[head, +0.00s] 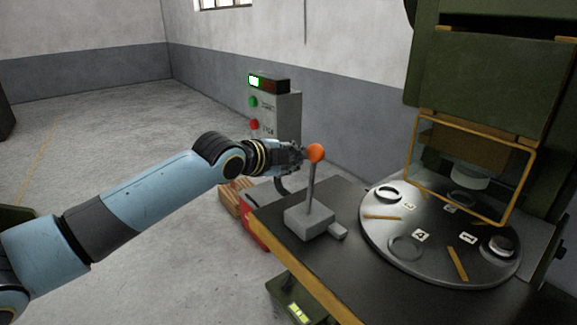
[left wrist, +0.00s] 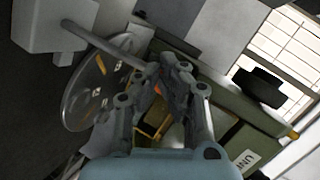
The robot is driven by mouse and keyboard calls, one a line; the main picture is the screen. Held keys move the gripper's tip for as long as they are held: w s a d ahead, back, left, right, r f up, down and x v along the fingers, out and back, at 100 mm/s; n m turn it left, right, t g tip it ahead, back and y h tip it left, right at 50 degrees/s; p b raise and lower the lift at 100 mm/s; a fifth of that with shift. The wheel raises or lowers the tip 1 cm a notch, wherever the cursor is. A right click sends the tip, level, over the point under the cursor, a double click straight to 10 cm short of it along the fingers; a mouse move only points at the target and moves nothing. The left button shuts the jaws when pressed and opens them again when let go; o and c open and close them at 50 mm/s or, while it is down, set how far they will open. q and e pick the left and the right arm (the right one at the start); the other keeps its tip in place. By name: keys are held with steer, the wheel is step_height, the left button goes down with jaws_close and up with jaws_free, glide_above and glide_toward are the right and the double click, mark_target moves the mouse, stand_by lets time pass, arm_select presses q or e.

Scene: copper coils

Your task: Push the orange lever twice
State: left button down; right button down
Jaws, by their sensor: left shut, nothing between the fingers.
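The orange lever has a round orange knob (head: 315,153) on a grey rod that rises from a grey block (head: 310,221) on the dark table. The rod stands nearly upright. My left gripper (head: 299,155) is shut and empty, with its fingertips right beside the left side of the knob; I cannot tell if they touch. In the left wrist view the shut fingers (left wrist: 172,75) cover most of the knob, and the lever's rod (left wrist: 105,45) runs from the block toward them. My right gripper is not in view.
A round dial plate (head: 440,270) with numbered stations and metal rings lies on the table, right of the lever. A green press with a yellow-framed guard (head: 412,150) stands behind it. A grey control box (head: 285,115) with green and red buttons stands behind my left gripper.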

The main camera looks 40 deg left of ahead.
arm_select(q)
steer(key=shift+w+d+r, duration=0.15)
steer(key=shift+w, duration=0.3)
stand_by(0.4)
stand_by(0.5)
steer(key=s+a+f+p, duration=0.1)
steer(key=s+a+p, duration=0.1)
steer(key=s, duration=0.5)
steer(key=shift+s+f+p, duration=0.15)
steer(key=shift+f+p, duration=0.15)
steer(key=shift+p, duration=0.5)
steer(key=s+p, duration=0.2)
steer(key=s, duration=0.1)
steer(key=s+a+f+p, duration=0.1)
steer(key=shift+s, duration=0.4)
stand_by(0.8)
